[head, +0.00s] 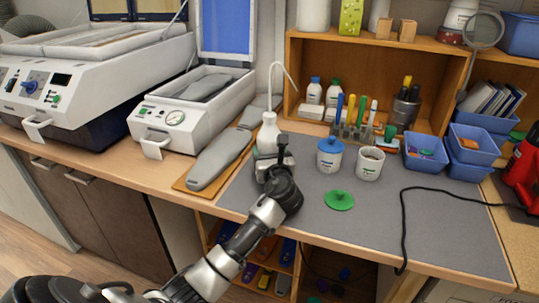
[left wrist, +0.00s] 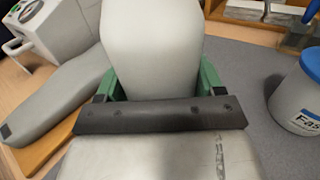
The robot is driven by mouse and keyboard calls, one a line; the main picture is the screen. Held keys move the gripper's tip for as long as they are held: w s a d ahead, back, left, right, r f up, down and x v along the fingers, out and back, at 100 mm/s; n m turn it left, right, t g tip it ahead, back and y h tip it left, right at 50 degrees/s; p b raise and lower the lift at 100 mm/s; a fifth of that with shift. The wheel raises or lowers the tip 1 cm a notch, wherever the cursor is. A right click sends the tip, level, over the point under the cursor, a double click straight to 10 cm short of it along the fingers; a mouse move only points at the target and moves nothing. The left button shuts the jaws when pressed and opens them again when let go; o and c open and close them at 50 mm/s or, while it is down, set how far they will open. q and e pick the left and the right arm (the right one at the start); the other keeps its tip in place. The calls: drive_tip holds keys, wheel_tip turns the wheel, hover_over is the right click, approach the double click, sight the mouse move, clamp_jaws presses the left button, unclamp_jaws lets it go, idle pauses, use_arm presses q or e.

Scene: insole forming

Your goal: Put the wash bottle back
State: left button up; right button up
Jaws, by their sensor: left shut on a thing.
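The wash bottle (head: 269,132) is white with a thin curved spout and stands upright on or just above the left part of the grey mat (head: 300,205). My left gripper (head: 273,160) is shut on it from the front. In the left wrist view the pale bottle body (left wrist: 152,48) sits between the green finger pads (left wrist: 209,82). The gripper hides the bottle's lower part, so I cannot tell whether its base touches the mat. My right gripper is not in view.
Right of the bottle are a blue-lidded pot (head: 329,155), an open white pot (head: 369,163) and a green lid (head: 339,200). Grey insoles (head: 220,158) lie to the left. A wooden shelf (head: 375,50) stands behind. A black cable (head: 404,225) crosses the mat's right side.

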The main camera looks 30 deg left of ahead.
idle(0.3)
use_arm(q)
drive_tip(key=o, duration=1.3)
drive_tip(key=shift+f, duration=0.15)
drive_tip(key=shift+o, duration=0.2)
drive_tip(key=v, duration=1.2)
drive_tip(key=shift+r, duration=0.2)
